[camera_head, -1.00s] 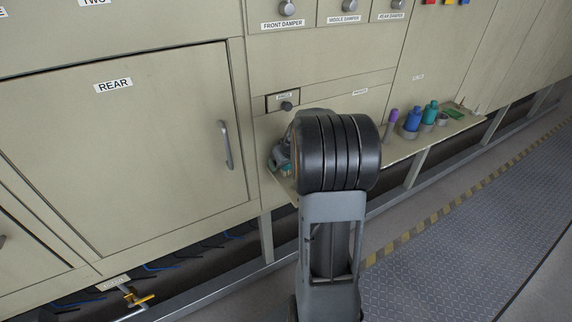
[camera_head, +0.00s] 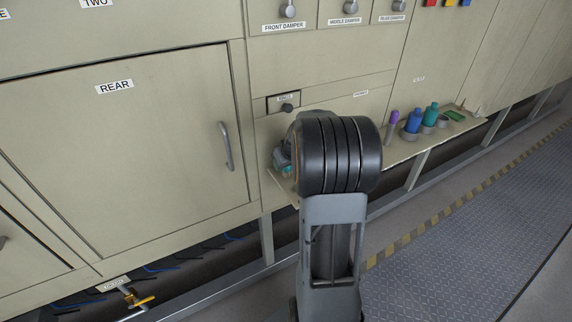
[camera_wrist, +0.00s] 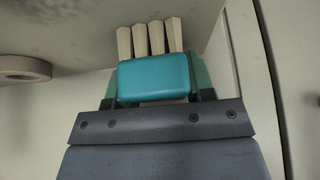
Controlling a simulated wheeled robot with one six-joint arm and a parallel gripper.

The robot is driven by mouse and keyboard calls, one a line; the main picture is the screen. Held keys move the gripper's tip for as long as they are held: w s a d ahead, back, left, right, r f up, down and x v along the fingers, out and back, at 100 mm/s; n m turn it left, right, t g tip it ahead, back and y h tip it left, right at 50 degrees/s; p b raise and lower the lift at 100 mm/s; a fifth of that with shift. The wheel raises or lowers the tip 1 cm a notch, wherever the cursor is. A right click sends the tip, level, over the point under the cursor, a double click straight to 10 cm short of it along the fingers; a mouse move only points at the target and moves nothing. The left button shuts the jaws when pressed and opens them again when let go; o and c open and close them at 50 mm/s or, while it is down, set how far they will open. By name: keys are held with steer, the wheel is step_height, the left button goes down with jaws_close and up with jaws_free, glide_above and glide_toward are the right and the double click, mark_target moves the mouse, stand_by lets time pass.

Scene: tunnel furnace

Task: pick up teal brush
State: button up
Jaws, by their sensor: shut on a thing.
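The teal brush (camera_wrist: 153,78) is in my gripper (camera_wrist: 158,95) in the wrist view. It has a teal block with several pale, bristle-like strips showing beyond it. The fingers are shut on it, one on each side. In the head view, a small teal part of the brush (camera_head: 287,169) shows at the left of my arm, near the front of the shelf. My arm hides most of the gripper and brush there.
A narrow shelf (camera_head: 400,154) runs along the furnace front. To the right on it stand a purple item (camera_head: 393,118), a blue bottle (camera_head: 413,121), a teal bottle (camera_head: 431,114) and a green item (camera_head: 454,115). The REAR door's handle (camera_head: 226,146) juts out at left.

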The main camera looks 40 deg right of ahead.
steer(key=shift+r, duration=0.5)
step_height(320, 180, up, 2)
steer(key=shift+r, duration=0.2)
steer(key=s+a+r, duration=0.8)
steer(key=s+r, duration=0.1)
steer(key=s, duration=0.2)
steer(key=shift+a+r, duration=0.3)
steer(key=shift+a, duration=0.1)
